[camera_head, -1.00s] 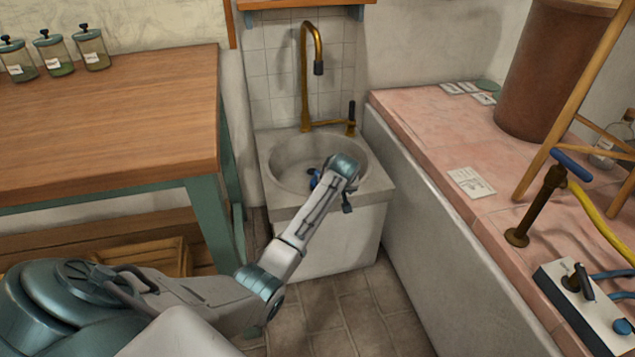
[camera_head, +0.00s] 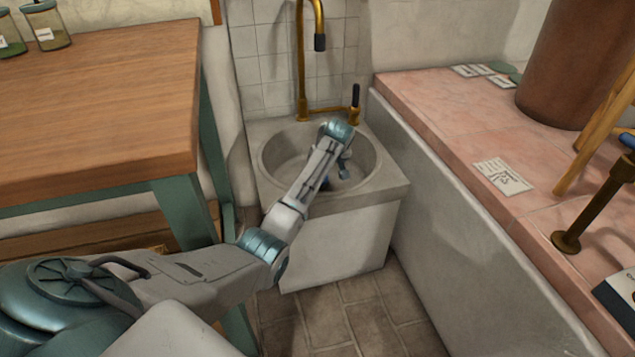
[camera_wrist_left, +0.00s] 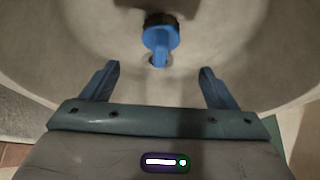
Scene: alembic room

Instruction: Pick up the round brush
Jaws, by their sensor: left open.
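The round brush (camera_wrist_left: 160,38) lies in the sink bowl, at the top middle of the left wrist view. It has a blue handle and a darker round part. In the head view the left gripper (camera_head: 343,170) is down inside the bowl, partly hidden by my wrist. My right gripper is not in view.
The stone sink (camera_head: 385,178) has a raised rim around the bowl. A brass tap (camera_head: 301,70) and a dark-handled lever (camera_head: 355,100) stand behind it. A wooden table (camera_head: 100,100) is to the left, a pink-topped counter (camera_head: 450,125) to the right.

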